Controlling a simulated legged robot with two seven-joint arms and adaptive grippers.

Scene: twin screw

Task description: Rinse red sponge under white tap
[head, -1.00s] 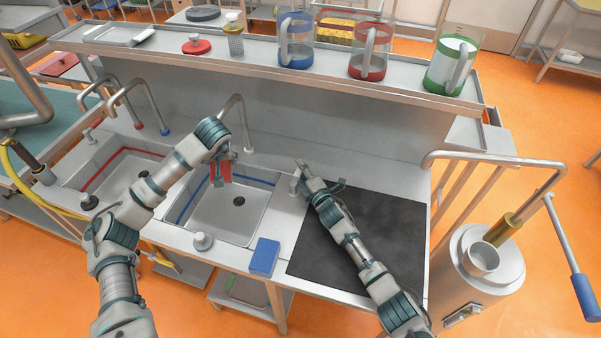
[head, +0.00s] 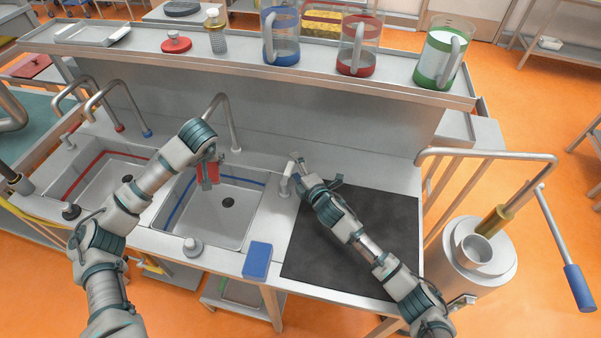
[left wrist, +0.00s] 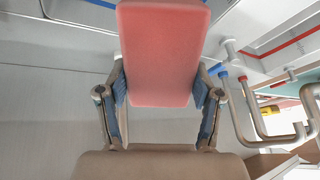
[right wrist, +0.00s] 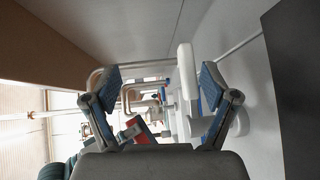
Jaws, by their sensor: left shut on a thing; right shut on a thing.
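The red sponge (head: 208,174) is held by my left gripper (head: 209,158) above the right-hand sink (head: 205,220) with the blue stripe. In the left wrist view the sponge (left wrist: 165,55) lies between both fingers. The white-tipped tap (head: 221,100) arches over this sink; its outlet looks a little right of the sponge, and I cannot tell whether the sponge is directly under it. No water can be made out. My right gripper (head: 300,178) is shut on the white tap handle (head: 285,182) at the sink's right edge. The handle (right wrist: 186,78) shows between the fingers in the right wrist view.
A blue sponge (head: 257,260) lies on the front counter edge. A black mat (head: 350,245) lies under my right arm. A red-striped sink (head: 100,180) is at left. Jugs (head: 282,40) stand on the shelf behind. A metal boiler (head: 485,255) stands at right.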

